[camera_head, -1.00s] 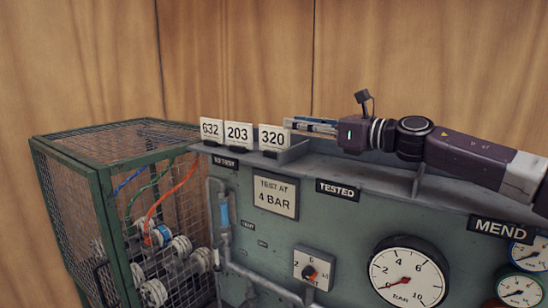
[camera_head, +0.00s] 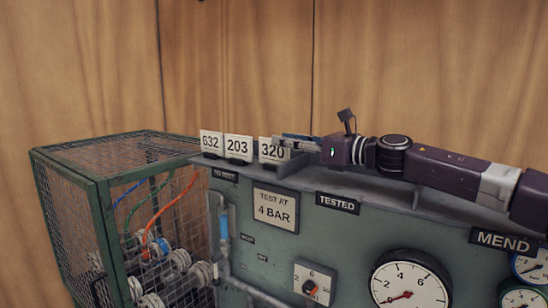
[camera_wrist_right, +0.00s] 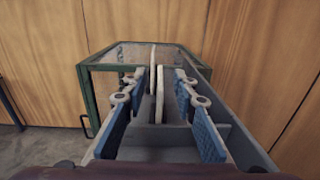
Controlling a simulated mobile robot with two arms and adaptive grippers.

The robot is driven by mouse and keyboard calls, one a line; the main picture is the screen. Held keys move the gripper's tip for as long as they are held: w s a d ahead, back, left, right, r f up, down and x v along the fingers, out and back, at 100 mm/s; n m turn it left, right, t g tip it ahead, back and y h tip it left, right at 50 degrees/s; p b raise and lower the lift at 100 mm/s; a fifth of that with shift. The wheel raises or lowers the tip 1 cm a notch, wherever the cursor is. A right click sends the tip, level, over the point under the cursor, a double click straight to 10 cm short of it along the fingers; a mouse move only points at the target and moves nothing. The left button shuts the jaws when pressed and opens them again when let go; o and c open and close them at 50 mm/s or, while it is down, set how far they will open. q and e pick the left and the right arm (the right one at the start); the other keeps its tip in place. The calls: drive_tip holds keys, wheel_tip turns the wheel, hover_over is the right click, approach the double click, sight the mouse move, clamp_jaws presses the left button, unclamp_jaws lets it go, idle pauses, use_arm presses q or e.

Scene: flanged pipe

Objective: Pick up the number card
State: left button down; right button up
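Three white number cards stand on the ledge in the head view: 632 (camera_head: 210,142), 203 (camera_head: 238,148) and 320 (camera_head: 269,151). My right gripper (camera_head: 285,142) reaches in from the right, its fingers overlapping the right edge of the 320 card. In the right wrist view my gripper (camera_wrist_right: 158,88) is open, with blue pads on both sides. A pale card edge (camera_wrist_right: 160,98), likely the 320 card, stands between the fingers with a gap on each side. Another card edge (camera_wrist_right: 153,62) shows beyond it. My left gripper is not in view.
The ledge has a RETEST label (camera_head: 225,175), a TESTED label (camera_head: 338,203) and an upright divider beside the 320 card. A green wire-mesh cage (camera_head: 95,185) stands at the left. A wooden wall (camera_head: 240,60) is close behind. Gauges (camera_head: 408,283) sit on the panel below.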

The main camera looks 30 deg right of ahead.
drive_tip(key=shift+w+a+f, duration=0.15)
drive_tip(key=shift+w+a, duration=0.05)
drive_tip(key=shift+w, duration=0.35)
drive_tip(key=shift+w+a+f, duration=0.15)
drive_tip(key=shift+w, duration=0.35)
drive_tip(key=shift+p+x, duration=0.3)
drive_tip(key=shift+x, duration=0.8)
drive_tip(key=shift+s+r, duration=0.1)
drive_tip(key=shift+c, duration=0.6)
clamp_jaws()
